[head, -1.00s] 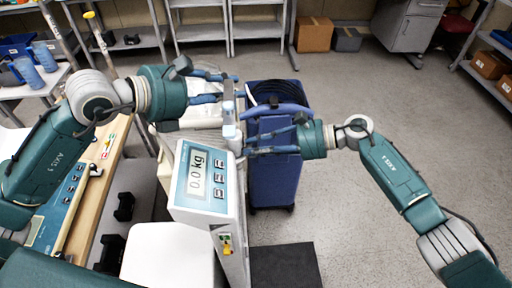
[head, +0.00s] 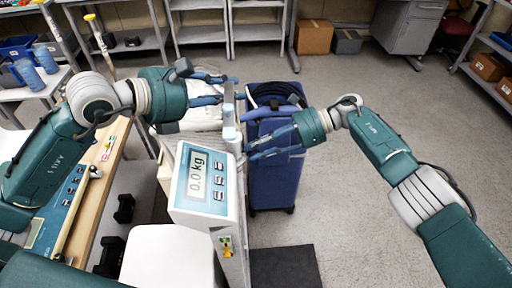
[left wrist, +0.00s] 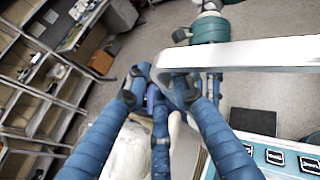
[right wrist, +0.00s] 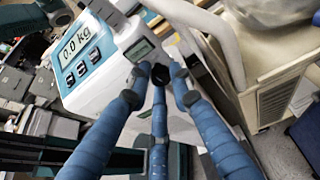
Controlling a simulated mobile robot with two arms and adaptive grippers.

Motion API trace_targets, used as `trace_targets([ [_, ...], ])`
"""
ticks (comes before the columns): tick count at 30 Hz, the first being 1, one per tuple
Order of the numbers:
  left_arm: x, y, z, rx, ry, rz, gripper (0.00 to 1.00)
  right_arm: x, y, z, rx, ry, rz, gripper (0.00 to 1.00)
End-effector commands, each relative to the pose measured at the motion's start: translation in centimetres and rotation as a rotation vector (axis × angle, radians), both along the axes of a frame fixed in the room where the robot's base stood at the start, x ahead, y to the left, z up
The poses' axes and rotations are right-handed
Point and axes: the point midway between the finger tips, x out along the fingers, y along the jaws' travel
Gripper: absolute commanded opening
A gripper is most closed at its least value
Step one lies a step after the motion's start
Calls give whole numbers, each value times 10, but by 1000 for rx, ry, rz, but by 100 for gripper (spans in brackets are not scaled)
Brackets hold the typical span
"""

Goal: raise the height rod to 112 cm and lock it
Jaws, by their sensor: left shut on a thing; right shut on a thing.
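The pale grey height rod (head: 229,122) stands upright behind the scale's display head (head: 205,183), which reads 0.0 kg. My left gripper (head: 230,88) is shut at the rod's upper end. In the left wrist view, its fingers close by a pale bar (left wrist: 245,56) with a bent end; the exact contact is partly hidden. My right gripper (head: 250,153) is lower, on the rod's right side. In the right wrist view, its fingertips (right wrist: 160,80) meet at a small dark knob-like part (right wrist: 160,72), below a small display (right wrist: 139,50). That display's reading is illegible.
A blue bin-like cart (head: 270,185) stands just behind my right gripper. A wooden bench (head: 95,190) is at left, and a white seat-like surface (head: 170,258) is in front. A dark mat (head: 285,267) lies on the floor. Floor at right is free.

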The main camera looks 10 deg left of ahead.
Motion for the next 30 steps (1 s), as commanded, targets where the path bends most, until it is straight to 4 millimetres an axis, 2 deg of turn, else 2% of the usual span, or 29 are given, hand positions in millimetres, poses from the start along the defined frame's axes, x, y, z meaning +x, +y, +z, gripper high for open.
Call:
trace_targets([
  [1,-4,-5,-1,-6,7,-11,0,8,-4,0,-7,-1,-25,0],
  [15,-4,-4,-1,-4,9,-11,0,8,-5,0,-10,12,-26,0],
  [16,-4,-4,-1,-4,9,-11,0,8,-5,0,-10,12,-26,25],
  [18,-4,-4,-1,-4,9,-11,0,8,-5,0,-10,12,-24,39],
  [24,-4,-4,-2,-5,9,-11,0,5,-2,0,-8,14,-16,39],
  [25,-4,-4,-2,-6,10,-11,25,5,-2,0,-7,15,-15,39],
  [28,-4,-4,-2,-4,10,-10,45,4,-1,0,-7,15,-13,39],
  [30,-3,-4,-2,-4,9,-9,45,3,-1,0,-7,16,-11,39],
])
